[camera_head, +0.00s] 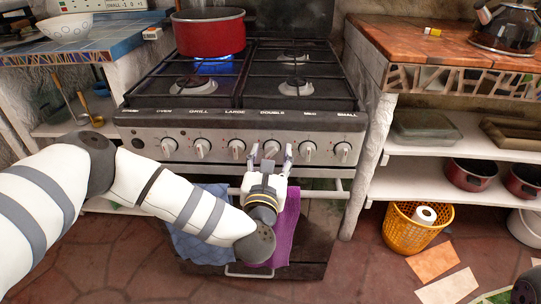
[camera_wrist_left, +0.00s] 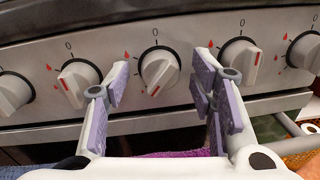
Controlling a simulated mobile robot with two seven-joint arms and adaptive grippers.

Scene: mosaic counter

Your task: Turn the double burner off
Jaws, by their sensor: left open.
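The stove (camera_head: 240,120) stands in the middle of the head view with a row of knobs on its front panel. The double burner knob (camera_head: 271,149) is below the label DOUBLE. It shows in the left wrist view (camera_wrist_left: 157,68) as a white knob with its red mark at the lower left, turned away from the 0 above it. My left gripper (camera_head: 271,158) is open in front of this knob, with one finger on each side. I cannot tell whether the fingers touch it. My right gripper is not in view.
A red pot (camera_head: 208,34) stands over a blue flame at the back left. Other knobs flank the double one closely, such as the large knob (camera_head: 237,149). A purple towel (camera_head: 284,225) and a blue towel (camera_head: 205,235) hang below the panel.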

